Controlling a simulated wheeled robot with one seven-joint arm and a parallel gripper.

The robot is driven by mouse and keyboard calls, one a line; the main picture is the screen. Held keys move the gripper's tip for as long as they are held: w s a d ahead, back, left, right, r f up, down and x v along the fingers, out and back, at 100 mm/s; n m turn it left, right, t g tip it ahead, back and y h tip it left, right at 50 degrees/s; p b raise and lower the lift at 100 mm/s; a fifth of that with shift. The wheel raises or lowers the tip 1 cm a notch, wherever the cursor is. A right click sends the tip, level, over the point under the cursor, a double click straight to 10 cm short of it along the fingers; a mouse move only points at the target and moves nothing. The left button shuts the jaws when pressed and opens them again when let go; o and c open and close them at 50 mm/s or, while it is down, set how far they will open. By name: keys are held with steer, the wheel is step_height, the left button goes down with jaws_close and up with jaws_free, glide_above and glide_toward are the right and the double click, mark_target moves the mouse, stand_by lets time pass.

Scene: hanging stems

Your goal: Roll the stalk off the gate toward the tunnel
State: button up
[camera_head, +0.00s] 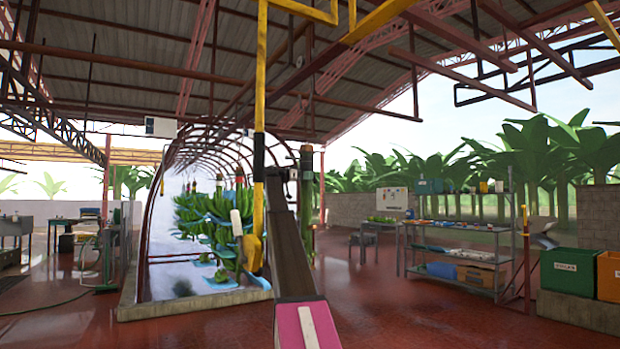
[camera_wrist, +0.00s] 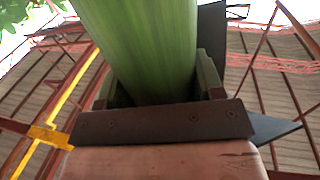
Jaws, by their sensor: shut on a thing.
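A green stalk (camera_wrist: 150,45) fills the middle of the wrist view, between the two jaws of my gripper (camera_wrist: 155,92). My gripper is shut on it. In the head view the stalk (camera_head: 307,190) stands upright just right of my dark arm, with a brown upper end. My arm hides part of it. The tunnel (camera_head: 165,185), an arched frame with pale sheeting, stands behind and to the left, with several green bunches (camera_head: 205,225) hanging in it. I cannot tell which yellow part overhead is the gate; a yellow rail (camera_head: 310,14) bends across the top.
A yellow pole (camera_head: 259,90) with a black band hangs just left of my arm. A metal shelf (camera_head: 470,230) and green and orange crates (camera_head: 572,270) stand at right. A low kerb (camera_head: 190,305) edges the tunnel. The red floor at centre right is clear.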

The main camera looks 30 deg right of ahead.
steer(key=shift+w, duration=0.1)
steer(key=o, duration=1.3)
steer(key=shift+c, duration=0.2)
